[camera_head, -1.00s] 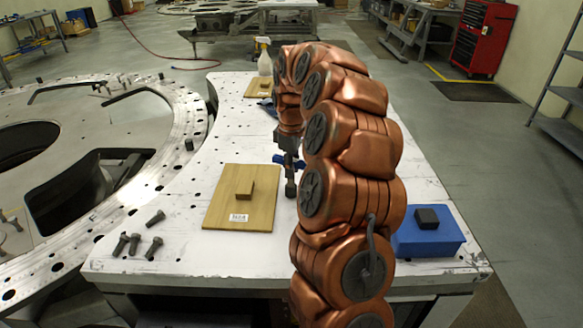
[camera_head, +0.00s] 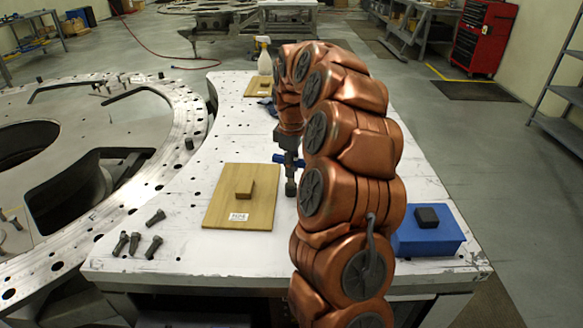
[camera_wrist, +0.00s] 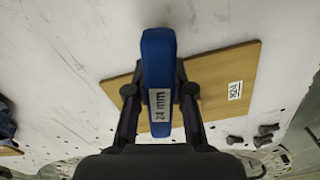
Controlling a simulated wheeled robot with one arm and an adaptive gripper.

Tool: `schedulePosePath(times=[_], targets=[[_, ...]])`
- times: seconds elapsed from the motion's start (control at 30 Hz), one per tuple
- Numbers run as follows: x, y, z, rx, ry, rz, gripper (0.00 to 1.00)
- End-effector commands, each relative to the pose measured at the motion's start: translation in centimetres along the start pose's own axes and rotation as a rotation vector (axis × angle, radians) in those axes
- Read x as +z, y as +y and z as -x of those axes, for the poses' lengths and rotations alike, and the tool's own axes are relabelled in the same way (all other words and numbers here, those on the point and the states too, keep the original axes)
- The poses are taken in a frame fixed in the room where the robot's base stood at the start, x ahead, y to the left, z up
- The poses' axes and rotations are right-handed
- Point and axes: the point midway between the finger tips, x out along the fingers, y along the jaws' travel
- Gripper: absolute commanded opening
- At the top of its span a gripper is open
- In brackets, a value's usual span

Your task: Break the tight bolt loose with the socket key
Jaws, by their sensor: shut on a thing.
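My gripper (camera_wrist: 159,92) is shut on the blue handle of the socket key (camera_wrist: 158,55), marked 24 mm. In the head view the key's handle (camera_head: 280,158) shows below my gripper, and its dark socket end (camera_head: 290,188) points down. The key is over the white table, just right of a wooden board (camera_head: 222,205); whether the socket touches the table is unclear. Bolts stand in the ring of the turret plate (camera_head: 178,120), such as one dark bolt (camera_head: 189,144) at its right edge. I cannot tell which bolt is the tight one.
The wooden board, labelled N24 (camera_wrist: 235,90), carries a small wooden block (camera_head: 244,189). Several loose bolts (camera_head: 153,247) lie on the table's front left. A blue box (camera_head: 428,240) with a black block (camera_head: 427,217) stands right. A spray bottle (camera_head: 264,60) stands at the back.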

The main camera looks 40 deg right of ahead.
Motion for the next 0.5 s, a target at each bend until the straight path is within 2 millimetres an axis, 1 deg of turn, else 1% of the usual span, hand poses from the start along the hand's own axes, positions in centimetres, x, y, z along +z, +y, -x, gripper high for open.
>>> schedulePosePath(times=[0.27, 0.5], targets=[[-0.01, 0.02, -0.18, 0.001, 0.001, -0.016, 0.00], [-0.01, -0.01, 0.06, 0.000, 0.001, -0.021, 0.00]])
